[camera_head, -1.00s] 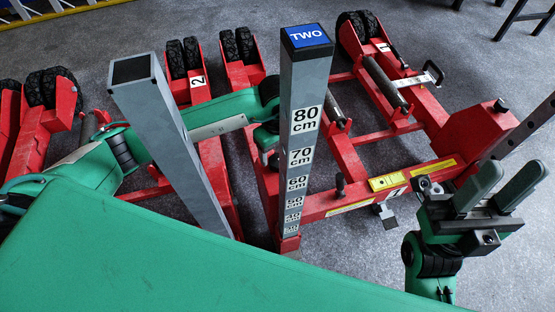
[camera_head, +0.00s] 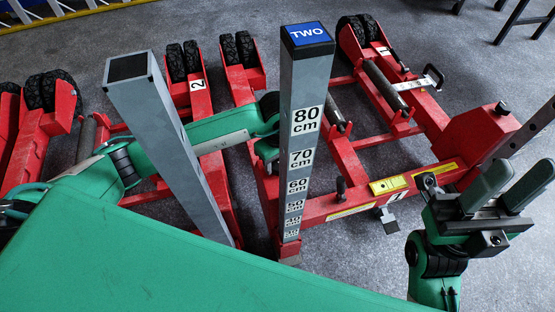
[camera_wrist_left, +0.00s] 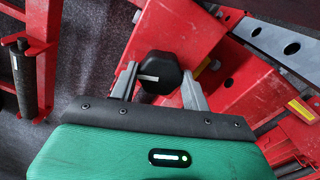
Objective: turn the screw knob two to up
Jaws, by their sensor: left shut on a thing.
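The black screw knob (camera_wrist_left: 160,66) shows in the left wrist view, with a short white line on its face pointing left in the picture. My left gripper (camera_wrist_left: 158,74) has a finger on either side of the knob and is shut on it. In the head view the left gripper (camera_head: 268,148) is behind the tall grey post with the blue TWO label (camera_head: 308,34), which hides its fingers and the knob. My right gripper (camera_head: 505,188) is at the right, empty, with its fingers apart.
Red jack frames with black wheels surround the posts; one arm is marked 2 (camera_head: 197,84). A second, plain grey post (camera_head: 165,140) leans in the view at the left. A red jack frame with a roller (camera_head: 385,80) stands at the right. Grey floor (camera_head: 480,70) lies open beyond.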

